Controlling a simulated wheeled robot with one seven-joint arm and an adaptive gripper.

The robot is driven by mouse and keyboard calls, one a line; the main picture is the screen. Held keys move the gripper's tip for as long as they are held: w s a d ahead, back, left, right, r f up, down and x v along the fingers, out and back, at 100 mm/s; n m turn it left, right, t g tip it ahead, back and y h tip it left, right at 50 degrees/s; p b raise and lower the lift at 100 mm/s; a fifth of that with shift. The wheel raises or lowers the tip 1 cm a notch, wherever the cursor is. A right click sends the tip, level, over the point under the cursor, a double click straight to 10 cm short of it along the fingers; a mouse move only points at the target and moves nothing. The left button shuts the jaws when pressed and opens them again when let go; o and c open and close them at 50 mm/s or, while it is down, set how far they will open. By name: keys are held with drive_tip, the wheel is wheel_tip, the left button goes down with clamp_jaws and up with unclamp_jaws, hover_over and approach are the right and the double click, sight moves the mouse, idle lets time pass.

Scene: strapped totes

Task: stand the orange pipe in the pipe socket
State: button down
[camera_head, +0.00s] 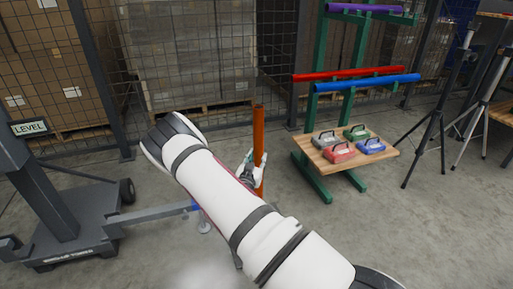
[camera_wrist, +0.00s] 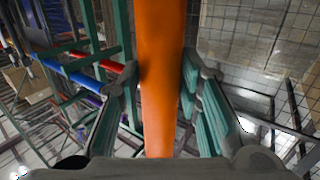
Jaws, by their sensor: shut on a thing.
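The orange pipe (camera_head: 258,128) stands upright in the middle of the head view, held off to the far side of my arm. My gripper (camera_head: 254,168) is shut on it below its middle, and part of the pipe's lower end shows beneath the fingers. In the wrist view the orange pipe (camera_wrist: 161,60) runs down between the two green-padded fingers of my gripper (camera_wrist: 161,88). I cannot make out the pipe socket for certain; my arm hides part of the floor.
A grey wheeled stand (camera_head: 62,225) marked LEVEL is at left, its bar (camera_head: 150,214) reaching toward my arm. A green rack (camera_head: 317,178) at right bears red (camera_head: 345,74), blue (camera_head: 365,83) and purple (camera_head: 365,8) pipes. Tripods (camera_head: 437,115) stand further right. Wire fencing closes the back.

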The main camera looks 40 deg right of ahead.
drive_tip(key=shift+s+f, duration=0.15)
drive_tip(key=shift+f, duration=0.7)
wheel_tip(320, 180, down, 14)
drive_tip(key=b, duration=0.7)
idle(1.3)
drive_tip(key=shift+b, duration=0.3)
drive_tip(key=c, duration=1.1)
unclamp_jaws()
drive_tip(key=v, duration=1.2)
